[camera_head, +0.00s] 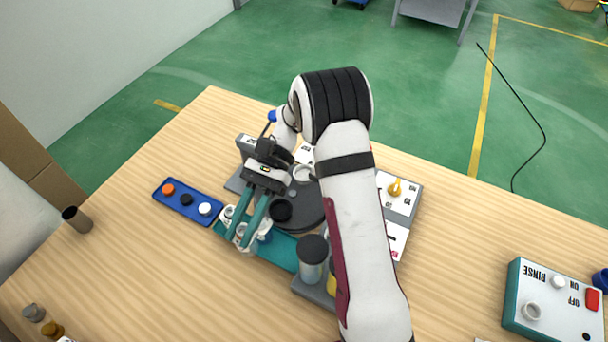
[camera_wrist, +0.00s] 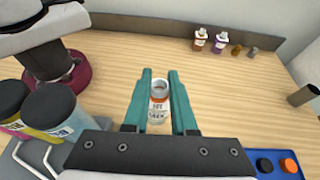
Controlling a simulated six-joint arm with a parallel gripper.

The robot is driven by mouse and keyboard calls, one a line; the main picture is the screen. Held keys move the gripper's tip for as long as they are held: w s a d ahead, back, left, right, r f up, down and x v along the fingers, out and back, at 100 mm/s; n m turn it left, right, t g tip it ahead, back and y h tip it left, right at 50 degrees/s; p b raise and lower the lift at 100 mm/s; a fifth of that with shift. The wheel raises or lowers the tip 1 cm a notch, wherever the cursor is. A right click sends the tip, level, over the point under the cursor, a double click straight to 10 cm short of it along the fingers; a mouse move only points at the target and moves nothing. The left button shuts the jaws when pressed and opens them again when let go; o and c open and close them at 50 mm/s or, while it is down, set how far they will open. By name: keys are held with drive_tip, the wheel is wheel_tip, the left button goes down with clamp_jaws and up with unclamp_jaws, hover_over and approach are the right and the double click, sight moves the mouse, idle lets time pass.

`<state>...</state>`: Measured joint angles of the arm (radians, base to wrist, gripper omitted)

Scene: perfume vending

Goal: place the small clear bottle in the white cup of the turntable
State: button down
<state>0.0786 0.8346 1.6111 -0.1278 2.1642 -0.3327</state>
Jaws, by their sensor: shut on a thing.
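My gripper (camera_head: 238,242) is shut on a small clear bottle (camera_wrist: 158,102), which has a white label and a reddish-orange band. The bottle's open neck shows between the teal fingers in the wrist view. In the head view the fingers point down over the left end of a teal tray (camera_head: 284,256), and the bottle is partly hidden between them. I cannot tell whether it touches the tray. The dark turntable (camera_head: 312,214) lies to the right of the fingers, partly behind my arm. It carries a white cup (camera_head: 301,174) at its far side and a black cup (camera_head: 281,210) nearer.
A blue tray (camera_head: 188,203) with orange, black and white caps is on the left. Dark-lidded jars (camera_head: 313,259) stand right of the teal tray. A brown cylinder (camera_head: 77,219) stands at the left edge. A rinse box (camera_head: 553,301) is at far right. The front table is mostly clear.

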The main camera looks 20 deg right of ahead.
drive_tip(key=w+d+r+m+t+y, duration=0.4)
drive_tip(key=w+d+r+m+t, duration=0.2)
drive_tip(key=w+m+t, duration=0.3)
drive_tip(key=w+d+m+t+h, duration=0.1)
drive_tip(key=w+d+m+t, duration=0.25)
drive_tip(key=d, duration=0.35)
drive_tip(key=w+d+m+t+h, duration=0.1)
drive_tip(key=w+d+m+t, duration=0.1)
drive_tip(key=d+m+t, duration=0.3)
drive_tip(key=s+d+f+t+h, duration=0.2)
drive_tip(key=d+f, duration=0.1)
drive_tip(key=d, duration=0.5)
drive_tip(key=shift+m, duration=0.45)
drive_tip(key=w+a+f, duration=0.2)
drive_tip(key=f, duration=0.1)
drive_tip(key=w+a+f, duration=0.2)
drive_tip(key=a+f, duration=0.1)
drive_tip(key=f, duration=0.1)
drive_tip(key=w+a+f, duration=0.3)
drive_tip(key=shift+a+f, duration=0.2)
drive_tip(key=shift+f, duration=0.4)
drive_tip(key=c, duration=0.7)
unclamp_jaws()
drive_tip(key=shift+f, duration=0.1)
drive_tip(key=shift+c, duration=0.2)
